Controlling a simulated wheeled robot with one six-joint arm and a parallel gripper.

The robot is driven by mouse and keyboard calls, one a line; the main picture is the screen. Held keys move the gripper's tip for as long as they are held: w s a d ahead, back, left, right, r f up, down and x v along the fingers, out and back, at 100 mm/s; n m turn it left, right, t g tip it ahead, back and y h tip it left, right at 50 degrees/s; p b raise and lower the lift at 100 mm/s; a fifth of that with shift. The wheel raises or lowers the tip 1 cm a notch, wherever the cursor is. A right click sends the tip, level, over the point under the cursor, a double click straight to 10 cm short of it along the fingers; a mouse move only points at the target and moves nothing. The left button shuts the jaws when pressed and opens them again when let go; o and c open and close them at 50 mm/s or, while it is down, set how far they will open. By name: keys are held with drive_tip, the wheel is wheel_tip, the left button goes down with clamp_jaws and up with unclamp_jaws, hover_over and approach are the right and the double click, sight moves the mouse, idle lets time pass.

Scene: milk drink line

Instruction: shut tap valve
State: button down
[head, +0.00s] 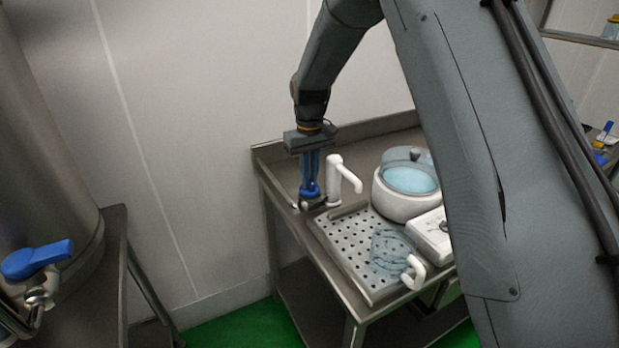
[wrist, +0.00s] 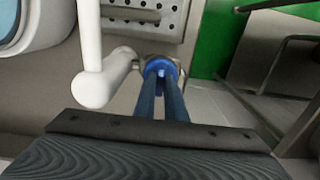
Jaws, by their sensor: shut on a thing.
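The white tap (head: 336,182) stands at the back left corner of the steel table, its spout reaching right. Beside its base is a small metal valve with a blue handle (head: 310,194). My gripper (head: 310,184) points down, its fingers closed on the blue handle. In the wrist view, the fingertips (wrist: 161,80) meet the blue handle (wrist: 160,66), with metal just beyond it and the white tap (wrist: 92,85) to the left. The fingers partly cover the handle, so I cannot tell its exact angle.
A perforated drain tray (head: 340,252) lies in front of the tap, with a clear jug (head: 392,250) on it. A white round pot (head: 400,205) stands to the right. At far left, a tank tap has a blue lever (head: 38,260).

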drive_tip(key=c, duration=1.8)
unclamp_jaws()
wheel_tip(320, 180, up, 8)
drive_tip(key=shift+f+b, duration=0.1)
drive_tip(key=shift+b, duration=1.05)
